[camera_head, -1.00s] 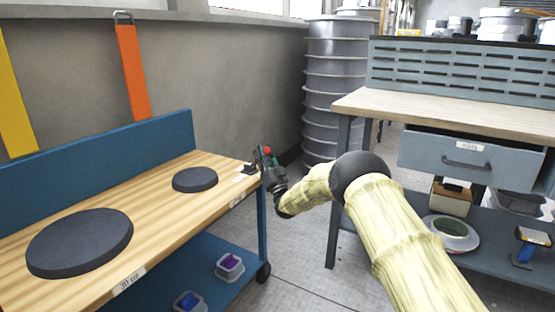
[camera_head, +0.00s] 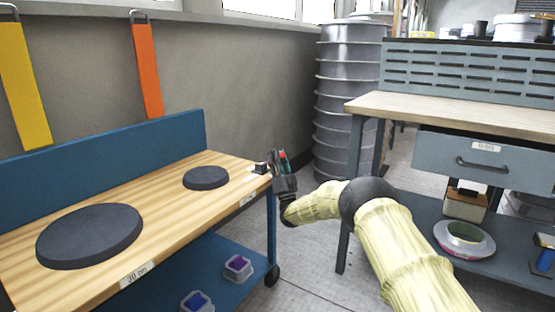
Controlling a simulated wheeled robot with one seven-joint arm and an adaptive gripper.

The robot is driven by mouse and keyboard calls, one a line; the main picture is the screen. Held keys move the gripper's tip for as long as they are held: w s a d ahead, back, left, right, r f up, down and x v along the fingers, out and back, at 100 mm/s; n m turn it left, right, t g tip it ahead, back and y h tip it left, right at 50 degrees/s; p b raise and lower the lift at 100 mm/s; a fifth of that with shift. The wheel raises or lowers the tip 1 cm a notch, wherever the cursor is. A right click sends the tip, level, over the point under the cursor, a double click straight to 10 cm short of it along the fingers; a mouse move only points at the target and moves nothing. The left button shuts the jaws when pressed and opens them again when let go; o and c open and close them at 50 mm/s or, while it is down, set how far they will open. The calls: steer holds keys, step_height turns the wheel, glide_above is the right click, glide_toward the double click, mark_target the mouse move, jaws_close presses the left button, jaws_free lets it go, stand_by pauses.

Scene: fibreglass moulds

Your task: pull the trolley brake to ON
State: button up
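The trolley (camera_head: 165,223) is blue with a wooden top and stands at the left. At its far right corner is a small black brake fitting (camera_head: 259,168) beside a white label on the top. My gripper (camera_head: 281,161) is just off that corner, at the trolley's right end. A small red and green part (camera_head: 283,157) shows at its fingertips. I cannot tell whether this is the brake's handle or part of my gripper. The fingers are too small and dark to tell open from shut, and contact with the brake is unclear.
Two dark discs, one large (camera_head: 90,235) and one small (camera_head: 206,177), lie on the trolley top. Small bins (camera_head: 238,267) sit on its lower shelf. A grey workbench (camera_head: 470,110) with a drawer stands at the right. Open floor (camera_head: 310,262) lies between them.

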steer(key=o, duration=0.4)
steer(key=shift+f, duration=0.1)
steer(key=shift+o, duration=0.2)
steer(key=v, duration=1.2)
steer(key=shift+s, duration=0.1)
